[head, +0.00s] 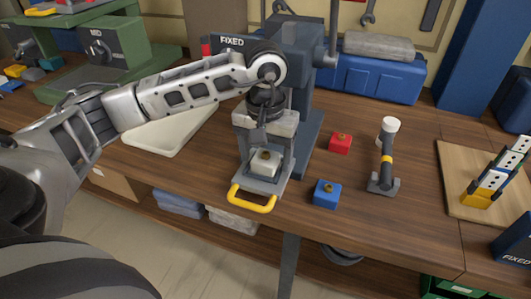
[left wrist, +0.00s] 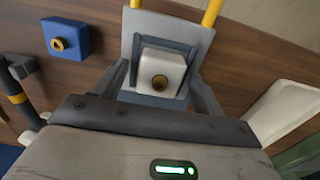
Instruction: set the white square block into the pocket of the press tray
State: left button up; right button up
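The white square block (head: 265,160), with a brass-coloured round socket on top, is at the pocket of the grey press tray (head: 262,188), which has a yellow handle. In the left wrist view the block (left wrist: 163,71) sits within the dark pocket rim, slightly turned relative to it; I cannot tell if it is fully down. My left gripper (head: 266,145) is above the tray, pointing down. Its fingers (left wrist: 162,92) stand apart on either side of the block, with visible gaps. My right gripper is not in view.
The grey-blue press (head: 300,45) stands behind the tray. A red block (head: 340,143) and blue block (head: 326,194) lie to its right, near an upright tool with a white head (head: 387,155). A white bin (head: 172,136) is left, a wooden board (head: 458,165) far right.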

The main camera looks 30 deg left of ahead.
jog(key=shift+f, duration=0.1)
pick_arm(q)
jog(key=shift+r, duration=0.4)
notch_tip(320, 180, up, 15)
jog(key=p, duration=0.1)
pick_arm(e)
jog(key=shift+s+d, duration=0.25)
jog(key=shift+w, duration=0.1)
pick_arm(q)
jog(key=shift+s, duration=0.1)
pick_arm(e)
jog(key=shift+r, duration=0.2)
